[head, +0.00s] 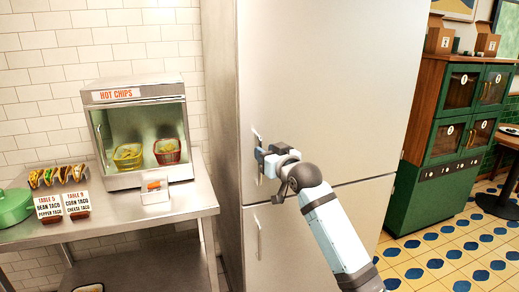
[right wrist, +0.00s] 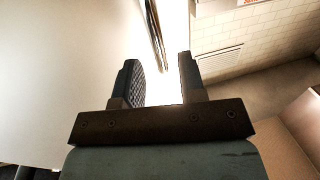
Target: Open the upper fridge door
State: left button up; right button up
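The tall steel fridge has an upper door (head: 325,80) that looks closed against the body. Its slim vertical handle (head: 256,136) is near the door's left edge, partly hidden by my right gripper. My right gripper (head: 261,162) is at the handle's lower part, its arm coming in from the lower right. In the right wrist view, the two dark fingers (right wrist: 157,80) stand apart. The handle (right wrist: 155,35) shows beyond and between them, closer to the left finger. I cannot tell whether they touch it. My left gripper is not in view.
The lower fridge door (head: 310,235) has its own handle (head: 258,238). A steel counter (head: 150,212) with a hot chips cabinet (head: 138,88) stands left of the fridge. A green cabinet (head: 437,195) is at the right. Tiled floor (head: 440,262) is open at the lower right.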

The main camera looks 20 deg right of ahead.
jog(key=x, duration=0.4)
jog(key=shift+s, duration=0.1)
grip_shut()
